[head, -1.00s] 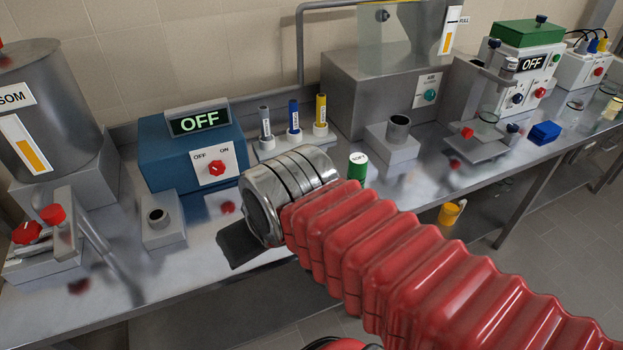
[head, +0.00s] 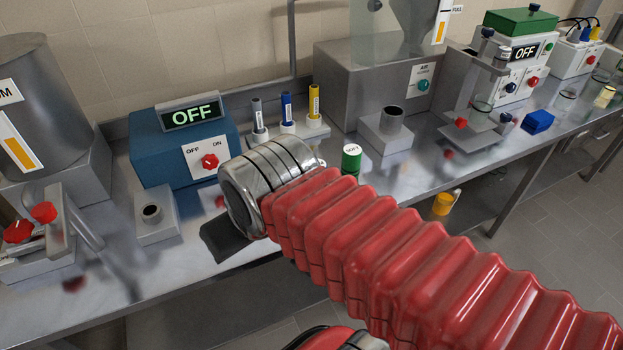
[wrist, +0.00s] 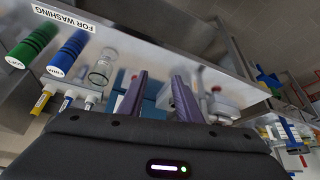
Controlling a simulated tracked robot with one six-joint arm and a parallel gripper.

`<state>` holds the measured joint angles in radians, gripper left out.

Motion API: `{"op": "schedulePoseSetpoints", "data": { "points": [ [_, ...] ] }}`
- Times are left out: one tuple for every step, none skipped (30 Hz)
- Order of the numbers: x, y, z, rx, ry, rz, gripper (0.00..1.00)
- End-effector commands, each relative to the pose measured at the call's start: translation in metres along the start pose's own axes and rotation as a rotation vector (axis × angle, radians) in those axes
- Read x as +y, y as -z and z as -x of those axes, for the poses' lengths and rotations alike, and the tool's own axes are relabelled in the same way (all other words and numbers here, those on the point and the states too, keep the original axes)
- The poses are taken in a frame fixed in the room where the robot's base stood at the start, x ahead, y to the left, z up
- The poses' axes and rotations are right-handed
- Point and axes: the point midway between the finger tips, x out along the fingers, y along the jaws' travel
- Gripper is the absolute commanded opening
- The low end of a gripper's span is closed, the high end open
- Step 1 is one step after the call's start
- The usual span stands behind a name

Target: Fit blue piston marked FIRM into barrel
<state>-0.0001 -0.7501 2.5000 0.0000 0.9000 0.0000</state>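In the wrist view, a ribbed blue cylinder (wrist: 70,50), likely the blue piston, stands beside a ribbed green one (wrist: 32,44); its end label is too small to read. A clear cylinder (wrist: 103,67) is beside it. A green piece marked SOFT (head: 351,158) shows in the head view, where my arm seems to hide the blue one.
A rack holds grey, blue (head: 288,110) and yellow syringe-like pieces behind my wrist. A blue box with an OFF display (head: 186,145) stands at left, beside red knobs (head: 43,213). A grey air unit (head: 345,88) stands behind the centre. The bench's front edge runs beneath my arm.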

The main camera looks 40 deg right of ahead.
Motion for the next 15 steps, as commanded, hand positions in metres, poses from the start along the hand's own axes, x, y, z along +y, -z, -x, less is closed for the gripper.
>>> {"op": "schedulePoseSetpoints", "data": {
  "points": [
    [0.0,0.0,0.0,0.0,0.0,0.0,0.31],
    [0.0,0.0,0.0,0.0,0.0,0.0,0.31],
    [0.0,0.0,0.0,0.0,0.0,0.0,0.31],
    [0.0,0.0,0.0,0.0,0.0,0.0,0.31],
    [0.0,0.0,0.0,0.0,0.0,0.0,0.31],
    [0.0,0.0,0.0,0.0,0.0,0.0,0.31],
    [0.0,0.0,0.0,0.0,0.0,0.0,0.31],
    [0.0,0.0,0.0,0.0,0.0,0.0,0.33],
    [0.0,0.0,0.0,-0.001,0.0,-0.001,0.35],
    [0.0,0.0,0.0,-0.003,0.001,-0.004,0.38],
    [0.0,-0.001,-0.001,-0.007,0.003,-0.008,0.4],
    [0.0,-0.002,-0.002,-0.014,0.006,-0.019,0.42],
    [0.0,-0.003,-0.004,-0.023,0.01,-0.03,0.45],
    [0.0,-0.005,-0.006,-0.035,0.015,-0.043,0.47],
    [0.0,-0.007,-0.01,-0.055,0.024,-0.069,0.5]
  ]
}}
